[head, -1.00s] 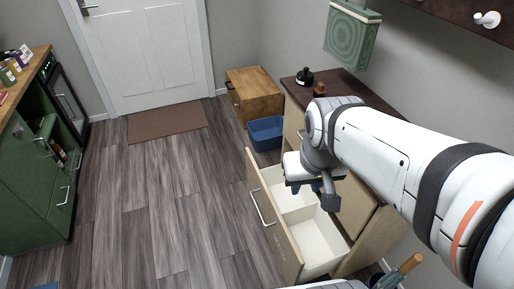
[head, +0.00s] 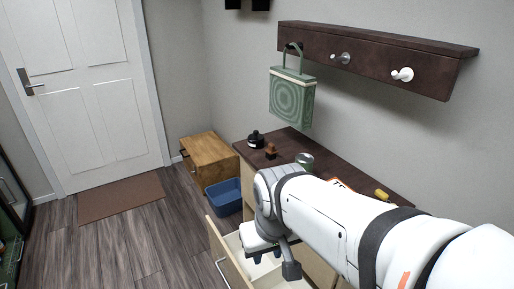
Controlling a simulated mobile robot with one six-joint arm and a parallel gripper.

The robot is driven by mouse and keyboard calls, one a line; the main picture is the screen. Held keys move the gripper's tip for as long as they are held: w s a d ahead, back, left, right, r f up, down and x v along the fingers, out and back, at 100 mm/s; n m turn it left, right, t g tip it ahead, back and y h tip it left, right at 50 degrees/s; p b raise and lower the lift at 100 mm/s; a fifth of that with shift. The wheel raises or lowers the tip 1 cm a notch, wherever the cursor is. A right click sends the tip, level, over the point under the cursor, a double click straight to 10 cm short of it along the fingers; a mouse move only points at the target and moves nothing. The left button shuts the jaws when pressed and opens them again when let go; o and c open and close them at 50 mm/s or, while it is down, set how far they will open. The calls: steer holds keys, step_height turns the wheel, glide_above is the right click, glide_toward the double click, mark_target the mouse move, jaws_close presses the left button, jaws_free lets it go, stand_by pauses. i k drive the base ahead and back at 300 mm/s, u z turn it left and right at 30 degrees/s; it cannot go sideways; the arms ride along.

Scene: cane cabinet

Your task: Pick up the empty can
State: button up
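A small green can with a silvery top (head: 304,160) stands on the dark top of the cane cabinet (head: 345,166), just beyond my arm. Its lower part is partly hidden by my arm. I cannot see whether it is empty. My gripper (head: 276,264) hangs at the end of the white arm, over the open drawer, lower than the cabinet top and apart from the can. It points down and its fingertips are not clear, so I cannot tell open from shut.
The cabinet's drawer (head: 221,262) is pulled out. A black pot (head: 256,139) and a small brown object (head: 270,151) stand left of the can; a yellow object (head: 381,195) lies right. A peg rail (head: 372,62) with a green bag (head: 292,97) hangs above.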

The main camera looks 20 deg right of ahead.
mark_target(306, 161)
steer(key=z, duration=1.55)
steer(key=k, duration=0.9)
steer(key=u, duration=0.8)
steer(key=i, duration=1)
steer(key=u, duration=0.05)
